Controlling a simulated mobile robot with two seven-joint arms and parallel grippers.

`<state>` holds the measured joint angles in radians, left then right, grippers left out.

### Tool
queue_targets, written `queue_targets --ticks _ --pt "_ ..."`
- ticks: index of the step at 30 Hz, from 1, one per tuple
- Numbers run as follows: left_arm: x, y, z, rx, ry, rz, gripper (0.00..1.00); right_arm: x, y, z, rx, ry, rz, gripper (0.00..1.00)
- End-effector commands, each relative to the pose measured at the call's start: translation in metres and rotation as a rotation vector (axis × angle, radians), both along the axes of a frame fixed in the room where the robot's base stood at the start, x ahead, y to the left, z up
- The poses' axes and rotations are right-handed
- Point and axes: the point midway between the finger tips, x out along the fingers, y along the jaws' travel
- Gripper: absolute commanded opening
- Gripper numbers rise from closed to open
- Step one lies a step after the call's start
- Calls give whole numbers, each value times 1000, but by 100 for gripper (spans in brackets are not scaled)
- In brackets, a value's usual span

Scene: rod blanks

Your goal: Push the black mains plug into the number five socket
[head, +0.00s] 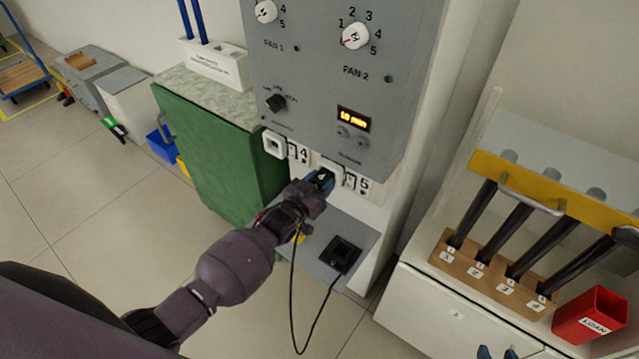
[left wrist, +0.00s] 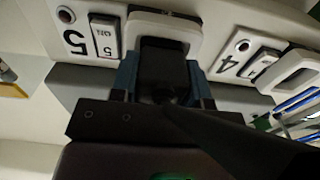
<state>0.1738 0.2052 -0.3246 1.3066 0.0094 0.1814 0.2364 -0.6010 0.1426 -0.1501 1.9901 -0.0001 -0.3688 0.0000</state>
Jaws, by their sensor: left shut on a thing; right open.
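The black mains plug (left wrist: 163,65) is held between the blue fingers of my left gripper (left wrist: 163,83). In the head view my left gripper (head: 320,182) is at the white number five socket (head: 335,166), left of its switch and the 5 label (head: 364,185). In the left wrist view the plug's front lies within the outline of the socket's white frame (left wrist: 185,29). I cannot tell how deep it sits; the gripper hides the contact in the head view. The blue fingertips of my right gripper (head: 497,353) show at the bottom edge, apart and empty.
The number four socket (head: 274,144) is just left, with its switch and label. A black cable (head: 293,300) loops down to a black box (head: 341,254) on a grey shelf. A grey control panel (head: 330,75) rises above. At right are a rod rack (head: 490,272) and a red bin (head: 590,318).

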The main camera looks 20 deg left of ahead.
Motion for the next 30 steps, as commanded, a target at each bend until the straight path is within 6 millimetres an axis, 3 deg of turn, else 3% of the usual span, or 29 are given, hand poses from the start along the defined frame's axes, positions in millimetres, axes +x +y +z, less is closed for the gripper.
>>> queue_targets --ticks 3,4,10,21,30 --pt "2 -1 1 0 -1 0 14 0 0 -1 0 0 0 43" --pt "2 -1 1 0 -1 0 44 0 0 -1 0 0 0 43" --pt "2 -1 1 0 -1 0 72 0 0 -1 0 0 0 43" --pt "-4 2 0 0 0 0 72 0 0 0 0 0 0 43" --pt "-47 17 0 0 1 0 72 1 0 4 0 -3 0 43"
